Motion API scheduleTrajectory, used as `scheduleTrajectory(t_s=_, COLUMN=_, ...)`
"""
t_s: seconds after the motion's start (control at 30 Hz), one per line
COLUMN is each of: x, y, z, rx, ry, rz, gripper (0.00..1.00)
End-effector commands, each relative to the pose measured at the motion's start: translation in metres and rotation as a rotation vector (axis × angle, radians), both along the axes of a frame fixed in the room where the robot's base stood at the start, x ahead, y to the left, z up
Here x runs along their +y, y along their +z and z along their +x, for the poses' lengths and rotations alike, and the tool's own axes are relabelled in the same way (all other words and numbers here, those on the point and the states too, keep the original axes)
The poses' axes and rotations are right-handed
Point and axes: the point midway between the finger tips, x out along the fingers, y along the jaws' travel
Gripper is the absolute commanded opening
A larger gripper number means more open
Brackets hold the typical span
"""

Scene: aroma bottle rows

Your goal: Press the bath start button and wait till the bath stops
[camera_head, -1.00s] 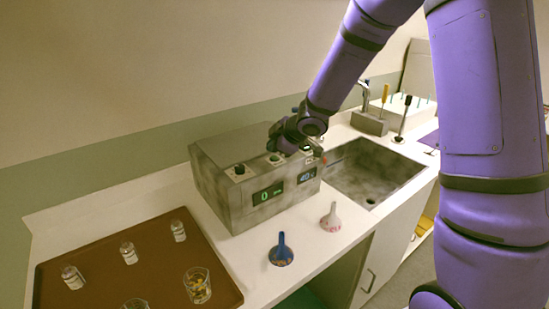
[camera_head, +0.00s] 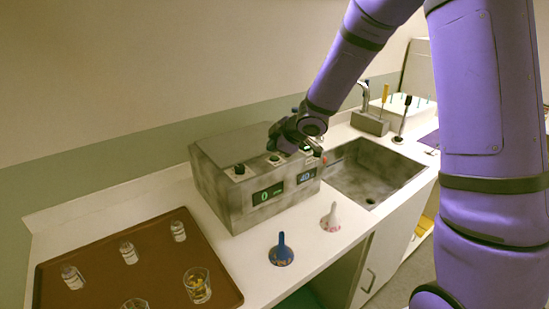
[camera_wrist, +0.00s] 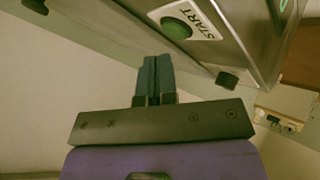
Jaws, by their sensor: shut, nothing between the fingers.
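The bath (camera_head: 225,190) is a grey, stained metal box on the counter, left of the sink. Its front has two dark displays; the left display (camera_head: 268,193) reads 0 in green and the right display (camera_head: 306,176) shows bluish digits that look like 40. The green start button (camera_wrist: 176,28) shows in the wrist view beside a white START label (camera_wrist: 197,20). My gripper (camera_wrist: 155,62) is shut and empty, its fingertips a little apart from the button in that picture. In the head view my gripper (camera_head: 276,150) is over the bath's top; contact there cannot be told.
A brown tray (camera_head: 100,262) with small bottles and glasses is at the left. A blue funnel (camera_head: 281,252) and a white-pink funnel (camera_head: 331,219) stand on the counter in front of the bath. The sink (camera_head: 372,178) with its faucet is at the right.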

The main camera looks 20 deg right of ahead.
Motion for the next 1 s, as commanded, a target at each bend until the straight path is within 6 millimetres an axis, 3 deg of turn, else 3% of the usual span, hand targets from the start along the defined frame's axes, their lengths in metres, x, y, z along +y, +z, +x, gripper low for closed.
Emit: scheduleTrajectory(t_s=1.0, x=-0.0001, y=-0.0085, z=-0.0001, rx=0.000, ry=-0.001, rz=0.001, gripper=0.00)
